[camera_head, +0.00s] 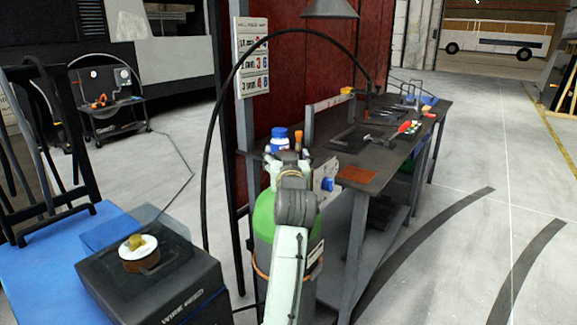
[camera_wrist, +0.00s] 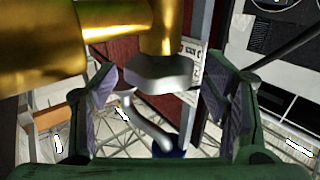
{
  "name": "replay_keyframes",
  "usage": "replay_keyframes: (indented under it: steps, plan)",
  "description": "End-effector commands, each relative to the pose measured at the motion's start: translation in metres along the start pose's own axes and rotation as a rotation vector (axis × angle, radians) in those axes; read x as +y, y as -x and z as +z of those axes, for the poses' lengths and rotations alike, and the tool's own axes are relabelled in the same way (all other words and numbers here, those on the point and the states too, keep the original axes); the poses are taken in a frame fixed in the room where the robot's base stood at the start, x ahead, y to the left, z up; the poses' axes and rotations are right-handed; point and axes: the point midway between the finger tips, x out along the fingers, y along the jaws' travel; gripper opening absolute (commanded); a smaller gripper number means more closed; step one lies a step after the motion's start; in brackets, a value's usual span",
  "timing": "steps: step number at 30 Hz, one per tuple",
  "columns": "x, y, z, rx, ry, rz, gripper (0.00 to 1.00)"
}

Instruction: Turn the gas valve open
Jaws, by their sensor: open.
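The green gas cylinder (camera_head: 264,215) stands at the near end of the workbench, partly hidden behind my arm. In the wrist view, large brass valve fittings (camera_wrist: 40,48) fill the upper left. A brass stem (camera_wrist: 166,25) ends in a grey knob (camera_wrist: 160,75), which looks like the valve handle. My gripper (camera_wrist: 160,80) is open, with one finger on each side of the knob. Gaps show between the knob and both fingers, and I see no contact. In the head view, my gripper (camera_head: 288,156) is at the cylinder's top; the valve itself is hidden there.
The dark workbench (camera_head: 390,160) holds tools, a blue-lidded jar (camera_head: 278,140) and an orange-brown pad (camera_head: 356,175). A black hose (camera_head: 213,120) arches over the cylinder area. The wire feeder (camera_head: 160,280) stands at lower left. Open floor (camera_head: 470,230) lies to the right.

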Motion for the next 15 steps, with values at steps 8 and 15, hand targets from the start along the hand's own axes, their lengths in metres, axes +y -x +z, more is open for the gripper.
replay_keyframes:
  steps: [8,15]
  plan:
    - [0.0,0.061,0.0,0.002,0.0,0.001,0.68]
    - [0.0,0.096,0.0,0.002,0.001,0.001,0.68]
